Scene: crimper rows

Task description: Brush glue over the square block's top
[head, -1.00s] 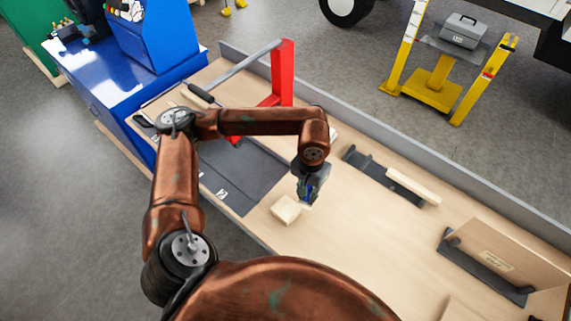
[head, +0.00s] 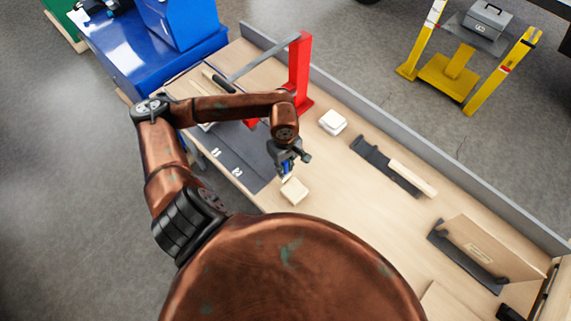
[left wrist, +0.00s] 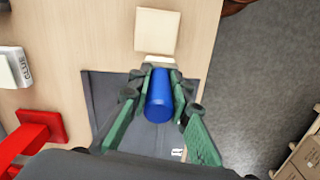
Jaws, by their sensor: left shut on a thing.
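The square block (head: 294,191), pale wood, lies on the workbench just right of the dark mat; it also shows at the top of the left wrist view (left wrist: 157,31). My left gripper (head: 287,163) is shut on the blue handle of a brush (left wrist: 159,95). The brush's pale end points at the block's near edge in the left wrist view; I cannot tell whether they touch. A white glue container (head: 332,121) stands behind the block, its lettered side showing in the left wrist view (left wrist: 14,68). My right gripper is not in view.
A red stand with a grey lever (head: 299,72) rises behind the mat (head: 236,165). A dark holder with a wooden strip (head: 386,166) and an upright board on a dark base (head: 485,252) lie to the right. Bare bench surrounds the block's right side.

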